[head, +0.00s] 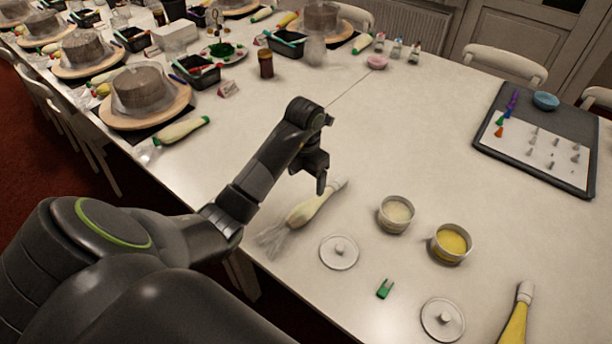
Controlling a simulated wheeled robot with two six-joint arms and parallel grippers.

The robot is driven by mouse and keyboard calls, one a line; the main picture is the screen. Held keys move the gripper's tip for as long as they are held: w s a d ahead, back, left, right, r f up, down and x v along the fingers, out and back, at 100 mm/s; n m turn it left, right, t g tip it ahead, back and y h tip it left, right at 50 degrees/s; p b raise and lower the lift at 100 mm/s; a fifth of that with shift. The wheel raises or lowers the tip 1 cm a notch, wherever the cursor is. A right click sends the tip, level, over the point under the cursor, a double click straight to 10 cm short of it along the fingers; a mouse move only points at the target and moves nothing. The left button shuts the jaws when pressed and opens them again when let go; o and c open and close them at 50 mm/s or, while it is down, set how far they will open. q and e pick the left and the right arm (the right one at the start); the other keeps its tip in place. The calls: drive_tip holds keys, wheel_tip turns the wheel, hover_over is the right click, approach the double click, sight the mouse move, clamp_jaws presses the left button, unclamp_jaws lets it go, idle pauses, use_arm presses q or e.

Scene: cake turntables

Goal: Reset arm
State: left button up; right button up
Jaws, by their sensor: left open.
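My left gripper (319,177) comes in from the left and hangs over the near middle of the white table (410,120), fingers pointing down. It is open, and I see nothing between its fingers. A cream piping bag (307,210) with a white tip lies right beside and below it; I cannot tell whether a finger touches the bag. My left arm covers the lower left of the view. My right gripper is not in view.
Right of the gripper stand a white cream pot (396,214) and a yellow cream pot (451,243). Two lids (338,252) (442,320), a green clip (384,289) and a yellow piping bag (515,318) lie nearer. A dark tray (540,112) is far right; cake turntables (145,101) stand left. The table's middle is clear.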

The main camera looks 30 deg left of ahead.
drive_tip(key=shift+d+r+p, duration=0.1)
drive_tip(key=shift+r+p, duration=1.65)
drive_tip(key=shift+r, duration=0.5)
